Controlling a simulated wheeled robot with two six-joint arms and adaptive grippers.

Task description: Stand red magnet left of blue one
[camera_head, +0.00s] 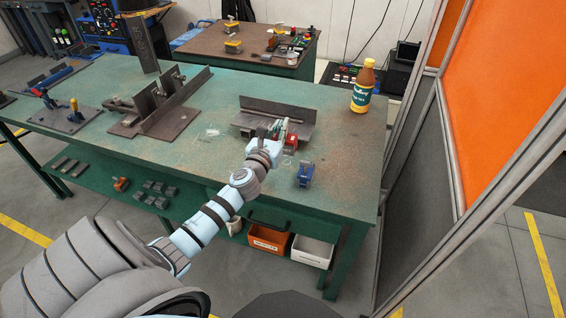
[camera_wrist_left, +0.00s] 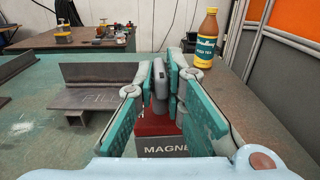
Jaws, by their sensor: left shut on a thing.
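The red magnet (camera_head: 291,142) is on the green table, in front of the angled steel piece. In the left wrist view the red magnet (camera_wrist_left: 156,128) shows a red block with white lettering and a grey upright handle. My left gripper (camera_head: 279,134) is shut on that handle, and its teal fingers (camera_wrist_left: 161,84) stand on both sides of it. The block's underside is hidden, so I cannot tell whether it touches the table. The blue magnet (camera_head: 305,174) stands upright on the table, nearer the front edge and slightly right of the red one. My right gripper is not in view.
An angled steel piece (camera_head: 290,112) lies just behind the red magnet. A yellow bottle (camera_head: 362,88) stands at the back right. A larger steel fixture (camera_head: 160,115) is to the left. The table around the blue magnet is clear.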

